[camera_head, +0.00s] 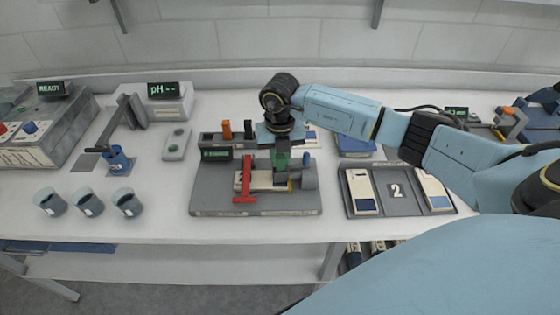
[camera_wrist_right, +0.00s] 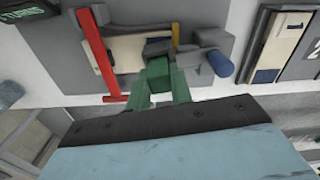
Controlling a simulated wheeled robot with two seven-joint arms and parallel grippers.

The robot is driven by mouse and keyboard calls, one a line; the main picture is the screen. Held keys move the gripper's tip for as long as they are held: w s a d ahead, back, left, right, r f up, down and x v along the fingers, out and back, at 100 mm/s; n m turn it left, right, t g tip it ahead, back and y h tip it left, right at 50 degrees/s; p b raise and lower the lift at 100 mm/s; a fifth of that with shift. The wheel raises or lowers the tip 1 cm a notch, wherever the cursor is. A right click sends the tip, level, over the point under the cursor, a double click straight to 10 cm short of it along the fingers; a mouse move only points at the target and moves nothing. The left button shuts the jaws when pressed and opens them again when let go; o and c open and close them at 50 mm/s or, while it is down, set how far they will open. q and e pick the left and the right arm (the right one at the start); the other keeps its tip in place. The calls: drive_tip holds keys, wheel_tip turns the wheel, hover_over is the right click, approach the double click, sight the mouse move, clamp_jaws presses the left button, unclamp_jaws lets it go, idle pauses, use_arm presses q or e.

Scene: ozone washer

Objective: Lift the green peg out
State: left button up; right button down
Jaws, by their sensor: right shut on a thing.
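My right gripper (camera_head: 281,165) points down over the grey fixture plate (camera_head: 255,206), beside a cream block. In the right wrist view, its two green-tinted fingers (camera_wrist_right: 160,88) are closed on the green peg (camera_wrist_right: 157,67). In the head view the peg and fingertips blend into one dark green shape, and I cannot tell how deep the peg sits. The peg's lower end is hidden. My left gripper is not in view.
A red bar (camera_head: 244,182) stands just left of the gripper, and a blue-tipped cylinder (camera_head: 307,160) just right. An orange peg (camera_head: 226,130) and a dark peg (camera_head: 248,128) stand behind. Tray 2 (camera_head: 397,210) lies to the right. Several cups (camera_head: 88,203) stand at left.

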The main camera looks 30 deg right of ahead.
wheel_tip(320, 180, up, 10)
drive_tip(key=shift+f+b, duration=0.2)
drive_tip(key=shift+b, duration=0.4)
wheel_tip(320, 180, up, 8)
drive_tip(key=p, duration=0.5)
drive_tip(key=shift+f, duration=0.2)
idle(0.5)
